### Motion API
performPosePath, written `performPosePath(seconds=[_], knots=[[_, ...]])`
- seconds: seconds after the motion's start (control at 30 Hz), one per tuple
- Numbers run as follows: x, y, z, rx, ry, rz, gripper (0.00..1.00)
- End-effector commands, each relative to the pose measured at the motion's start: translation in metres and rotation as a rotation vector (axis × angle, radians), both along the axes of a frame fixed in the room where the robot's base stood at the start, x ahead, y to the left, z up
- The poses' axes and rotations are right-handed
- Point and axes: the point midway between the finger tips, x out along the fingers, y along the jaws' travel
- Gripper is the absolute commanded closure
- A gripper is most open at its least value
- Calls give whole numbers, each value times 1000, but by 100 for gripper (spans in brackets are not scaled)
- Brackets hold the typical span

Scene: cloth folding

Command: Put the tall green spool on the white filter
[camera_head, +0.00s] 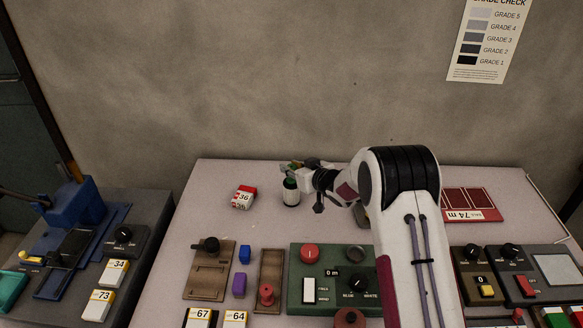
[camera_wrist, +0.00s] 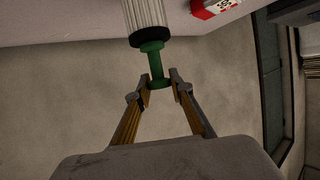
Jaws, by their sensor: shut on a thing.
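The white filter (camera_head: 291,195) is a small upright cylinder with a dark rim, standing on the table left of my arm. The green spool (camera_head: 289,181) shows at the filter's top, partly hidden by my gripper (camera_head: 296,169). In the wrist view, which is turned over, the spool (camera_wrist: 156,65) has a narrow stem between two wider ends. One end meets the black rim of the ribbed white filter (camera_wrist: 149,13), in line with it. My gripper (camera_wrist: 164,82) has its fingers on either side of the spool's other end. I cannot tell whether the filter bears the spool's weight.
A red and white block marked 36 (camera_head: 243,197) lies left of the filter. In front are a brown fixture (camera_head: 210,270), blue (camera_head: 245,254) and purple (camera_head: 239,284) blocks and a green control panel (camera_head: 300,270). The table around the filter is clear.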

Motion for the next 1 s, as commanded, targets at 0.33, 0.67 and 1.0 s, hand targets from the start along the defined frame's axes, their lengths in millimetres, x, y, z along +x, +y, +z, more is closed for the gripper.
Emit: performPosePath(seconds=[0.33,0.67,1.0], knots=[[0,0,-3,0,0,0,62],[0,0,-1,0,0,0,62],[-10,-7,6,1,-1,0,62]])
